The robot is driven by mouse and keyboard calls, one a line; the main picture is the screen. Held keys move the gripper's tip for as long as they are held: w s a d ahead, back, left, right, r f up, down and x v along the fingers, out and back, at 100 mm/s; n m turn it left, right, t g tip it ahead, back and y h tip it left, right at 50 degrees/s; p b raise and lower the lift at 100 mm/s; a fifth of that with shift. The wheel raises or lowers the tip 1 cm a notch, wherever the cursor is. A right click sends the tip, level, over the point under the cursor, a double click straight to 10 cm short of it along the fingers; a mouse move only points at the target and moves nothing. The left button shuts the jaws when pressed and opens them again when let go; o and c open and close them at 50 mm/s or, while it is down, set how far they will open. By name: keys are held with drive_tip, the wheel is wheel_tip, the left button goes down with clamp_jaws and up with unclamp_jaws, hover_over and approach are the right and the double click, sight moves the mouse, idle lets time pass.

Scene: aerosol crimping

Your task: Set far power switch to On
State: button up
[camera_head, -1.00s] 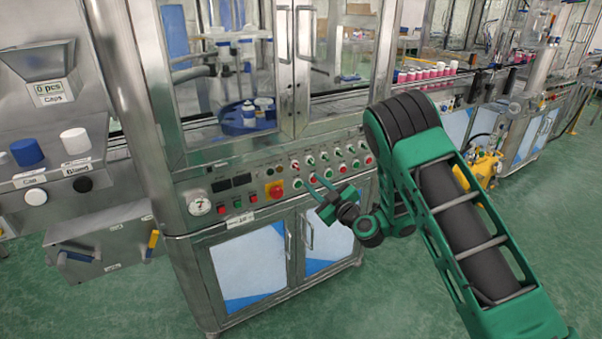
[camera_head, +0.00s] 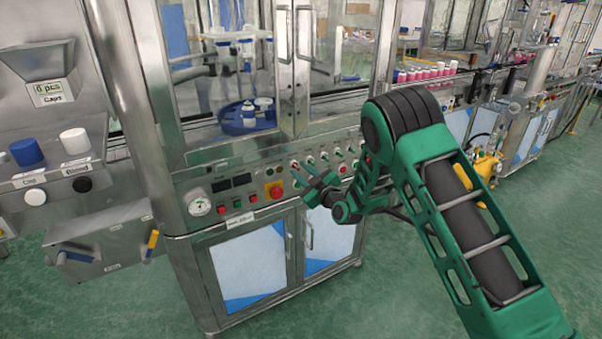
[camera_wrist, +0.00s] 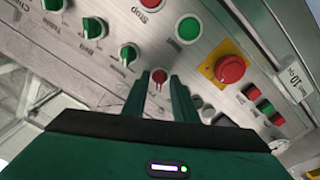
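The control panel (camera_head: 240,190) of the steel cabinet carries rows of small switches and buttons. In the wrist view a small red rotary knob (camera_wrist: 159,76) shows between the tips of my gripper (camera_wrist: 160,85). The two fingers stand apart on either side of it, with no clear contact visible. A row of green rotary knobs (camera_wrist: 130,53) runs to the upper left. Their labels are too blurred to tell which control is the far power switch. In the head view my gripper (camera_head: 296,174) is at the panel, right of the red emergency button, and hides part of the switches.
The red emergency button on a yellow base (camera_wrist: 228,69) and a green push button (camera_wrist: 188,29) lie close to my fingers. Cabinet door handles (camera_head: 309,230) stick out below the panel. Open green floor lies in front.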

drive_tip(key=shift+w+a, duration=0.25)
drive_tip(key=shift+w, duration=0.15)
clamp_jaws()
drive_tip(key=shift+m, duration=0.3)
drive_tip(key=m, duration=1.1)
drive_tip(key=shift+w+d, duration=0.1)
drive_tip(key=shift+d, duration=0.15)
drive_tip(key=shift+m, duration=0.3)
